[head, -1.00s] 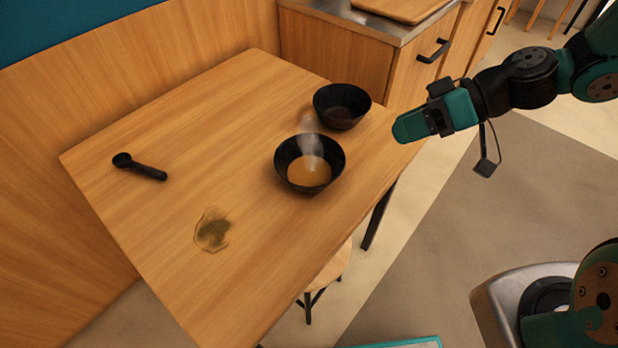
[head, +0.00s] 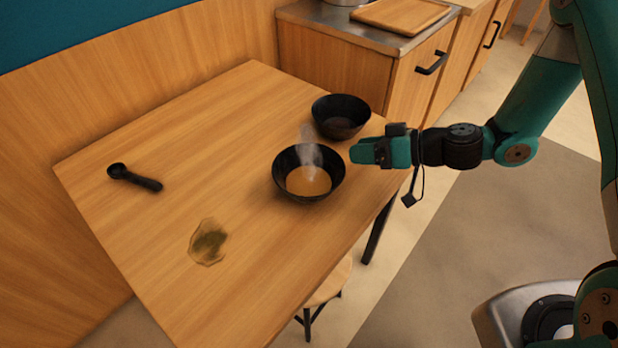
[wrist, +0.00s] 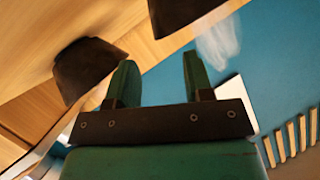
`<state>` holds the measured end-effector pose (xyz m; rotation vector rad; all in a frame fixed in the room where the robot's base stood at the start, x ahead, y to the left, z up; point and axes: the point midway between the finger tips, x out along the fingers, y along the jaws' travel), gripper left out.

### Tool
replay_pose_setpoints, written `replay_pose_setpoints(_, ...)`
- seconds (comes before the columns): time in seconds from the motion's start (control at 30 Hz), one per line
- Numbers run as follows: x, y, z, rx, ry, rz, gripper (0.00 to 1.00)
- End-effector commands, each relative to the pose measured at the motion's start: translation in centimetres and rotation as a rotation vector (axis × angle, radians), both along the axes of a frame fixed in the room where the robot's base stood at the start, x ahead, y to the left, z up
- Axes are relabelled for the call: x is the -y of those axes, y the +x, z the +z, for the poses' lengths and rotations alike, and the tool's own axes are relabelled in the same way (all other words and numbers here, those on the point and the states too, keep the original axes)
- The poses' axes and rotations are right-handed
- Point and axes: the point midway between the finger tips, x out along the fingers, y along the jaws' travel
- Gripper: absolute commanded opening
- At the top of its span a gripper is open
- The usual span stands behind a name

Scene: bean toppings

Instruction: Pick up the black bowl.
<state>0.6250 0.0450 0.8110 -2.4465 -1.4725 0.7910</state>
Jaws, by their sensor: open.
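Two black bowls stand upright on the wooden table (head: 170,240). The nearer black bowl (head: 283,180) holds a brown-orange liquid and steams. The farther black bowl (head: 330,107) has a dark inside; I cannot tell what is in it. In the wrist view, which looks upside down, the steaming bowl (wrist: 180,12) is cut off at the top and the other bowl (wrist: 80,68) is at the left. My gripper (head: 358,152) is open and empty, just right of both bowls and apparently touching neither. Its two fingers (wrist: 158,78) point toward the table side in the wrist view.
A black scoop (head: 135,178) lies at the table's left. A cabinet (head: 340,57) with a wooden tray (head: 402,14) stands behind. A stool (head: 325,285) is partly under the table.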

Motion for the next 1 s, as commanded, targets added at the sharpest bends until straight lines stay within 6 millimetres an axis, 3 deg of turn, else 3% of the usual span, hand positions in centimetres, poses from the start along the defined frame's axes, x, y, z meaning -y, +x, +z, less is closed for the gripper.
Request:
replay_pose_setpoints(0.17, -1.1, 0.4, -0.4, -0.001, 0.000, 0.002, 0.47)
replay_pose_setpoints(0.5, -5.3, 2.2, -2.1, 0.000, 0.000, 0.002, 0.47)
replay_pose_setpoints(0.77, -5.5, 2.4, -2.3, -0.001, 0.000, 0.000, 0.47)
replay_pose_setpoints(1.0, -5.5, 2.4, -2.3, -0.001, 0.000, 0.000, 0.00)
